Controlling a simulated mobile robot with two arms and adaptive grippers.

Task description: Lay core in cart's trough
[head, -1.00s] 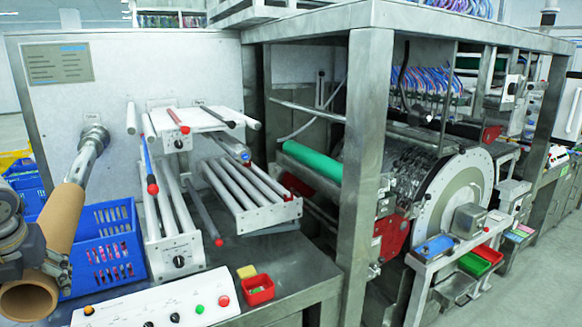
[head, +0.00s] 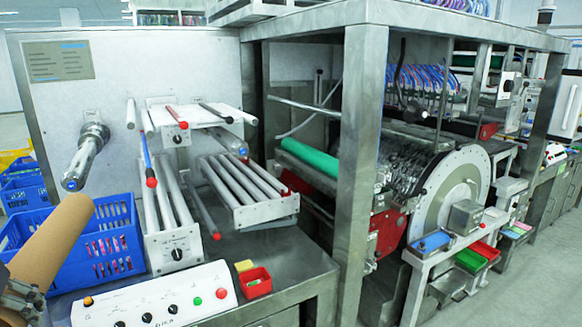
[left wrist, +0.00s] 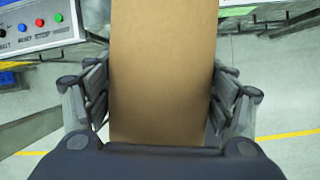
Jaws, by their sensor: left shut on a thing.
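The core is a brown cardboard tube (head: 48,245) at the lower left of the head view, tilted, its lower part cut off by the frame edge. My left gripper (head: 22,298) is at its lower end, mostly out of the frame. In the left wrist view the core (left wrist: 162,75) lies between the two fingers of my left gripper (left wrist: 160,105), which are shut on it. The metal spindle (head: 84,162) on the machine's wall is bare, and the core is apart from it. No cart or trough can be made out. My right gripper is not in view.
A blue crate (head: 118,222) stands close behind the core. A white control panel (head: 150,305) with knobs and a red box (head: 256,282) sit on the metal table. A steel post (head: 357,150) rises mid-view. Open floor (head: 530,265) lies at the right.

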